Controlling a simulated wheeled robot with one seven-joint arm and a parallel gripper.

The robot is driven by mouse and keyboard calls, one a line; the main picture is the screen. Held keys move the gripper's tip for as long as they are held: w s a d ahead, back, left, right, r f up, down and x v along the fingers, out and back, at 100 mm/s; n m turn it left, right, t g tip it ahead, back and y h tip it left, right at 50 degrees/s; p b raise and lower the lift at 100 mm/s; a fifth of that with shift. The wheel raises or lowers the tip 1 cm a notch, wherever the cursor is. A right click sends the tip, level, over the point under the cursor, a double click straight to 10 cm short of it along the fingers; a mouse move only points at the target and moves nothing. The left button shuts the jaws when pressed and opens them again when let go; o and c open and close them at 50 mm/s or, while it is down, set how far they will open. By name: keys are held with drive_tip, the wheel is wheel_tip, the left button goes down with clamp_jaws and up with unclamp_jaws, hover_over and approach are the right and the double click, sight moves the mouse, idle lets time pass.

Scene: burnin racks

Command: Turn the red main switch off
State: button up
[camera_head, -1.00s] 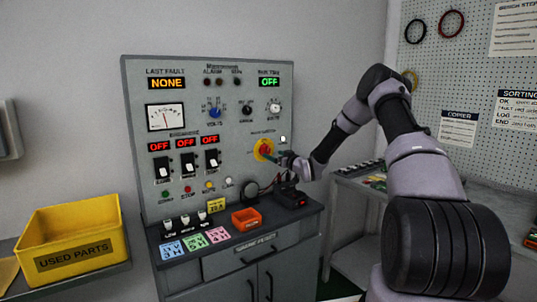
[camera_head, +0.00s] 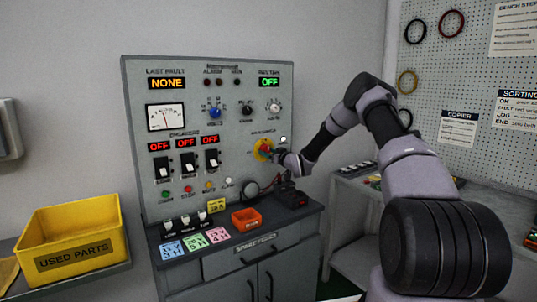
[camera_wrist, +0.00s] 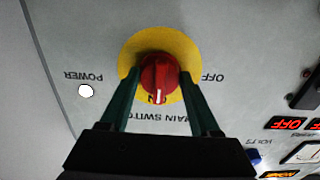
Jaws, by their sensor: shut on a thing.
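The red main switch (camera_head: 264,146) is a knob on a round yellow plate (camera_wrist: 131,52) on the grey panel. In the wrist view, which shows the panel upside down, the red knob (camera_wrist: 158,70) sits between the two green fingers of my gripper (camera_wrist: 160,77). My gripper is shut on it. The knob's white mark points down in that view, toward the partly hidden ON label. The OFF label (camera_wrist: 212,77) is to the right of the plate. In the head view my gripper (camera_head: 275,154) partly covers the plate's right side.
A white POWER lamp (camera_wrist: 85,90) is bright beside the switch. Black breaker switches (camera_head: 187,163) stand left of it under red OFF displays. An orange bin (camera_head: 246,219) sits on the console ledge below. A yellow used-parts bin (camera_head: 70,240) stands at the left.

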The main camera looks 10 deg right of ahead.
drive_tip(key=shift+n, duration=0.3)
drive_tip(key=n, duration=0.4)
drive_tip(key=shift+n, duration=0.3)
drive_tip(key=n, duration=0.3)
drive_tip(key=shift+n, duration=0.3)
drive_tip(key=n, duration=0.4)
drive_tip(key=shift+d, duration=0.1)
drive_tip(key=shift+n, duration=2.5)
drive_tip(key=o, duration=1.4)
drive_tip(key=shift+c, duration=0.2)
